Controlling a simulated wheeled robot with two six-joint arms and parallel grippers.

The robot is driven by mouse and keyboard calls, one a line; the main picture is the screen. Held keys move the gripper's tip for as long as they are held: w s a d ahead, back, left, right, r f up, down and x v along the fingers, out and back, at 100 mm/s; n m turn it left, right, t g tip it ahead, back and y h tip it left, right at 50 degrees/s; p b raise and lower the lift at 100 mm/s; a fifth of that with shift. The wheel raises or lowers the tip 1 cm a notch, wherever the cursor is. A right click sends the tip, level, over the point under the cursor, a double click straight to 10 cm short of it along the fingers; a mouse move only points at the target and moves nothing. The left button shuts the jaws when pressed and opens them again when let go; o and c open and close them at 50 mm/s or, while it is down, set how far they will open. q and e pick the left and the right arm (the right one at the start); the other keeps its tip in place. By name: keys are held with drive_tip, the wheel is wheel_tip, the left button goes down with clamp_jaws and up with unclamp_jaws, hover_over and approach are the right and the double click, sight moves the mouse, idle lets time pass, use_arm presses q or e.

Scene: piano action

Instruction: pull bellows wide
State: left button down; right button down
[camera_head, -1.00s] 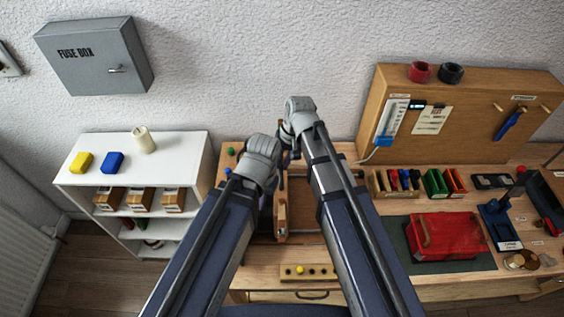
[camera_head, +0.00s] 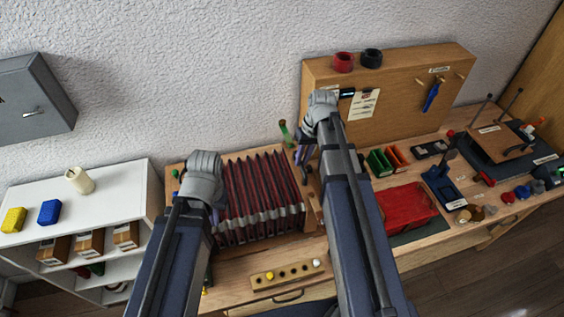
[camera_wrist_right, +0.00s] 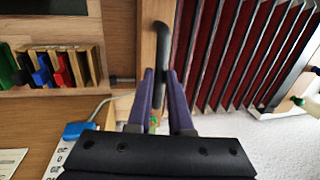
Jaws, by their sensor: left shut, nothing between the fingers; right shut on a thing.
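The bellows (camera_head: 258,195), with dark red pleats and pale edges, stands spread wide on the bench between my two arms. Its right wooden end board (camera_head: 311,200) carries a dark curved handle (camera_wrist_right: 161,32), clear in the right wrist view. My right gripper (camera_head: 303,155) is shut on this handle; its fingers (camera_wrist_right: 160,85) lie on both sides of it. My left gripper (camera_head: 207,190) is at the bellows' left end; its fingers are mostly hidden behind the wrist. It is shut with nothing held. The left end board is largely hidden by that arm.
A holed wooden strip (camera_head: 290,275) with a yellow and a white ball lies in front of the bellows. A red cloth-like item (camera_head: 405,208) and colored bins (camera_head: 388,161) lie to the right. A wooden pegboard (camera_head: 400,100) stands behind. A white shelf (camera_head: 115,190) is left.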

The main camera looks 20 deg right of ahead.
drive_tip(key=shift+d, duration=1.1)
drive_tip(key=c, duration=0.8)
unclamp_jaws()
drive_tip(key=shift+a, duration=0.1)
drive_tip(key=shift+c, duration=0.2)
wheel_tip(320, 180, up, 8)
drive_tip(key=d+p, duration=0.1)
drive_tip(key=p, duration=0.6)
drive_tip(key=shift+d+f+p, duration=0.2)
drive_tip(key=shift+d+p, duration=0.05)
drive_tip(key=shift+p, duration=0.05)
